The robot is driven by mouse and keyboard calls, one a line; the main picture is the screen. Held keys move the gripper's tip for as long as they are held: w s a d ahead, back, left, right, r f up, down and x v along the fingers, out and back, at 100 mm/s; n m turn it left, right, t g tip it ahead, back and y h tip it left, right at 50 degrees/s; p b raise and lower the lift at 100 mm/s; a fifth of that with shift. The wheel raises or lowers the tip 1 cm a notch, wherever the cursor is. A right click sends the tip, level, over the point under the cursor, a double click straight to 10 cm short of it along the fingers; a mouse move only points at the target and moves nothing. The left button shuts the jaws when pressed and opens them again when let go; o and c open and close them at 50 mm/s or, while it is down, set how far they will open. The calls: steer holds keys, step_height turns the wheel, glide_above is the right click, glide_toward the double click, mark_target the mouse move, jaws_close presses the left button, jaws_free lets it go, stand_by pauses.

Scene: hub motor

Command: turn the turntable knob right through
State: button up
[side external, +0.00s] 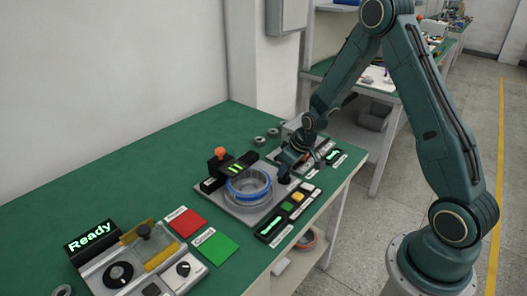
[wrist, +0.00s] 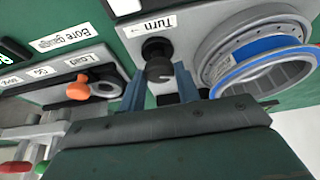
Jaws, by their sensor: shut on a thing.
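The black turntable knob (wrist: 158,66) sits beside the label reading Turn in the wrist view. My gripper (wrist: 160,80) has its two blue-grey fingers on either side of the knob and is shut on it. In the side view my gripper (side external: 288,164) is low at the right side of the turntable station, where the knob is hard to make out. The hub ring (side external: 249,187), silver with a blue band, rests on the turntable station; it also shows at the right of the wrist view (wrist: 262,72).
A post with an orange top (side external: 220,153) stands behind the ring. The wrist view shows an orange knob (wrist: 78,88) near the labels Load and Bore gauge. Red (side external: 186,222) and green (side external: 214,247) pads and a Ready display (side external: 90,235) lie to the left on the green bench.

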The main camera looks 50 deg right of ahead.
steer(key=m+h, duration=0.1)
steer(key=m, duration=0.2)
steer(key=shift+a, duration=0.1)
steer(key=m+h, duration=0.1)
steer(key=m, duration=0.1)
steer(key=m+g, duration=0.1)
steer(key=m, duration=0.1)
steer(key=shift+a+m+h, duration=0.1)
steer(key=shift+m+h, duration=0.2)
steer(key=shift+h, duration=0.1)
steer(key=m+g+h, duration=0.1)
steer(key=m, duration=0.3)
steer(key=shift+w+a, duration=0.1)
steer(key=shift+w, duration=0.05)
steer(key=m, duration=0.2)
steer(key=m+g, duration=0.1)
steer(key=m, duration=0.1)
steer(key=shift+g+h, duration=0.3)
steer(key=o, duration=0.9)
steer(key=shift+o, duration=0.2)
steer(key=shift+w, duration=0.1)
